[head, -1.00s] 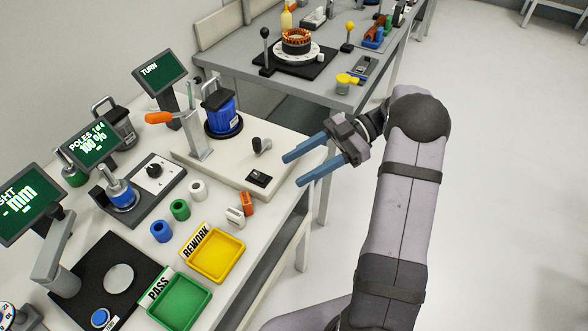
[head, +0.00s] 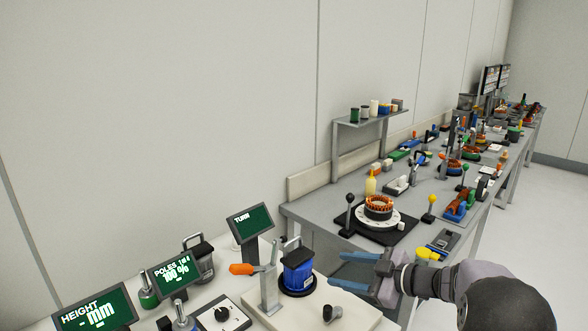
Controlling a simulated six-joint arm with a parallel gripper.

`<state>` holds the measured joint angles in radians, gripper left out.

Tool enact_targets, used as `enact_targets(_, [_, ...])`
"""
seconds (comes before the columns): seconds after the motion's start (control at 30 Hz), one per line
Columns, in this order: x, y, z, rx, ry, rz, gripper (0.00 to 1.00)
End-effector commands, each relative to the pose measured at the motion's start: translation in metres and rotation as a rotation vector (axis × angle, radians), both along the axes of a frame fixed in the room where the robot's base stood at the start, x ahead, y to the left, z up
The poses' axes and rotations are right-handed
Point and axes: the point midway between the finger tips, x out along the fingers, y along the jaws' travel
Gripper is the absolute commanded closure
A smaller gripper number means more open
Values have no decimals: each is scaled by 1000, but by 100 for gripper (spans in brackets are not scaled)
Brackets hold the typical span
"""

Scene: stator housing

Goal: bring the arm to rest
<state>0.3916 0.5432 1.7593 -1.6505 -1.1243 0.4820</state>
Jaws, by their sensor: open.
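My gripper (head: 350,270) is at the lower middle of the head view. Its two blue fingers point left and are spread apart with nothing between them. It hangs over or just in front of the right side of the white fixture board (head: 325,296); its height above it is hard to tell. My arm comes in from the lower right corner. The blue housing (head: 298,272) stands upright on the board to the left of the fingertips, apart from them.
An orange-handled clamp (head: 266,285) stands left of the housing. Screens reading TURN (head: 252,221), POLES (head: 174,275) and HEIGHT (head: 95,312) line the bench. Behind, a grey table (head: 320,213) carries a copper-wound stator (head: 378,206) on a white disc. Open floor lies right.

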Motion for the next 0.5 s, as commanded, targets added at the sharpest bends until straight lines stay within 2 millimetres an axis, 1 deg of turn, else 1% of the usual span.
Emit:
enact_targets(0.03, [11, -2, 12, -15, -15, -90, 49])
enact_targets(0.1, [24, -13, 20, -39, -20, -235, 49])
enact_targets(0.13, [27, -19, 22, -48, -16, -298, 49])
enact_targets(0.2, [30, -34, 25, -73, 11, -442, 49])
enact_targets(0.27, [25, -48, 23, -94, 53, -562, 49])
enact_targets(0.3, [18, -57, 19, -109, 90, -638, 49])
enact_targets(0.37, [2, -69, 12, -131, 157, -745, 49])
enact_targets(0.47, [-37, -83, -7, -170, 304, -903, 49])
enact_targets(0.5, [-58, -86, -15, -185, 374, -957, 49])
